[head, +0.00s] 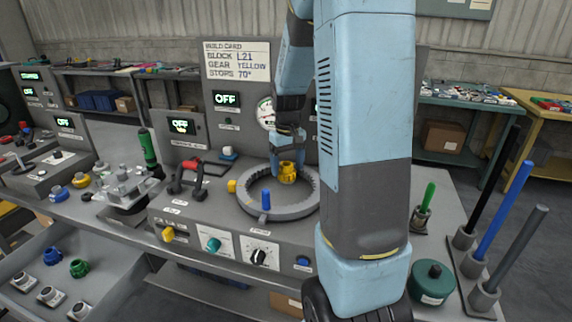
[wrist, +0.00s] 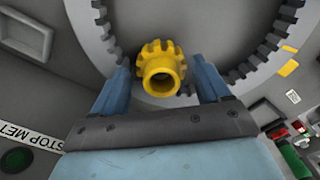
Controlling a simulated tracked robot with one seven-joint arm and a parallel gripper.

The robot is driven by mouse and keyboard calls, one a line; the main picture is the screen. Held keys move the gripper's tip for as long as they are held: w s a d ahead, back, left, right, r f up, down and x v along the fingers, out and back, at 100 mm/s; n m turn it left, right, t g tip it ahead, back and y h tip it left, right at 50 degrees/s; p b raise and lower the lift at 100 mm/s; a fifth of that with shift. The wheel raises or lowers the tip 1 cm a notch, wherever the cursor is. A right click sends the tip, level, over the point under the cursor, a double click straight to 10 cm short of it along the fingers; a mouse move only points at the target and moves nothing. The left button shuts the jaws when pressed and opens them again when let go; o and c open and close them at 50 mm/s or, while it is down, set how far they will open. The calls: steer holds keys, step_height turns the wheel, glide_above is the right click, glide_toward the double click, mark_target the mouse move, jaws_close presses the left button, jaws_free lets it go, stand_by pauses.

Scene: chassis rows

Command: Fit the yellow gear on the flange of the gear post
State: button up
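The yellow gear (head: 287,173) is at the far side of the grey toothed ring (head: 245,208), below my gripper (head: 290,158). In the wrist view the gear (wrist: 160,68) lies between my two fingers (wrist: 160,85), its round collar facing the camera. A gap shows between the gear and the left finger, and the right finger also looks clear of it. My gripper looks open. The gear post and its flange are hidden, so I cannot tell how the gear sits on them. A card reads block L21, gear yellow, stops 70°.
A blue peg (head: 265,198) stands at the ring's front edge. A black handle frame (head: 186,179) is left of the ring. Knobs line the console front. Tall rods (head: 504,212) and a green canister (head: 432,281) stand on the right. Blue and green gears (head: 78,268) lie in the lower left tray.

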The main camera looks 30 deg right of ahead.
steer(key=shift+o, duration=0.7)
step_height(320, 180, up, 14)
steer(key=shift+f, duration=0.15)
stand_by(0.5)
steer(key=s+a+r+t, duration=0.2)
steer(key=s+a, duration=0.4)
steer(key=s, duration=0.4)
steer(key=s+a+r+t, duration=0.2)
steer(key=s+a, duration=0.4)
steer(key=s, duration=0.5)
steer(key=shift+s+a+r+t, duration=0.2)
steer(key=shift+s+a+t, duration=0.15)
steer(key=shift+t, duration=0.45)
